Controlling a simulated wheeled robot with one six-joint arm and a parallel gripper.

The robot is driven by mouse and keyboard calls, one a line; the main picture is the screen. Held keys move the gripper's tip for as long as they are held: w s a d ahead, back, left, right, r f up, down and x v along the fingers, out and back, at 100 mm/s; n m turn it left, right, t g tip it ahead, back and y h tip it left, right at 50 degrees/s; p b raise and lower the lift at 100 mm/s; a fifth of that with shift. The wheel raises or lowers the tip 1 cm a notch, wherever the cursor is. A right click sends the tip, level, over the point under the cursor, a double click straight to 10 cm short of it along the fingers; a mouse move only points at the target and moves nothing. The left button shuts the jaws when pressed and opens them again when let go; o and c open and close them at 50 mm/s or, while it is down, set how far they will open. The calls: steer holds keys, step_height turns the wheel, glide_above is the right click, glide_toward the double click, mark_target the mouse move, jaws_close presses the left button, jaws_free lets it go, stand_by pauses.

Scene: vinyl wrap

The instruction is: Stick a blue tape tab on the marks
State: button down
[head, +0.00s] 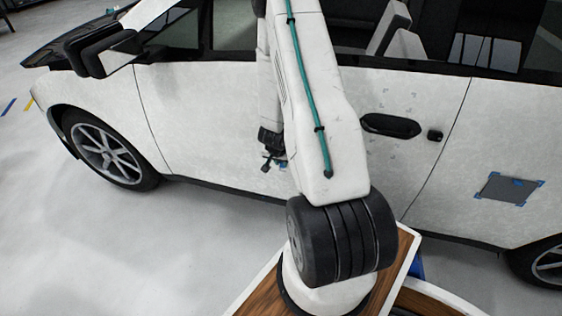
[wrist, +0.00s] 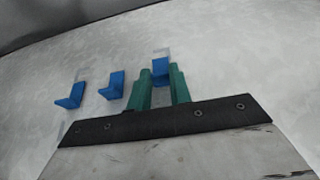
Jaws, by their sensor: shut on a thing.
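My gripper (wrist: 164,78) has green fingers shut on a small blue tape tab (wrist: 160,66) at their tips. The tab is close to the white car surface; I cannot tell whether it touches. Two more bent blue tabs, a left one (wrist: 70,97) and a middle one (wrist: 114,86), sit on that surface left of the fingers, in a rough row. Faint grey marks show around the tabs. In the head view my gripper (head: 271,147) is at the front door, low and left of the handle, partly hidden by my arm. Tiny blue bits show beside it.
The white car (head: 215,115) stands along the far side. Its door handle (head: 391,125) and side mirror (head: 103,50) stick out. A grey patch (head: 508,189) with blue tape corners is on the rear door. The floor at left is clear.

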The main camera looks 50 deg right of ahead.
steer(key=shift+s+a, duration=0.1)
steer(key=shift+a, duration=0.2)
steer(key=s+a, duration=0.2)
steer(key=a, duration=0.4)
steer(key=shift+s+a, duration=0.2)
steer(key=shift+s, duration=0.1)
stand_by(0.7)
stand_by(0.6)
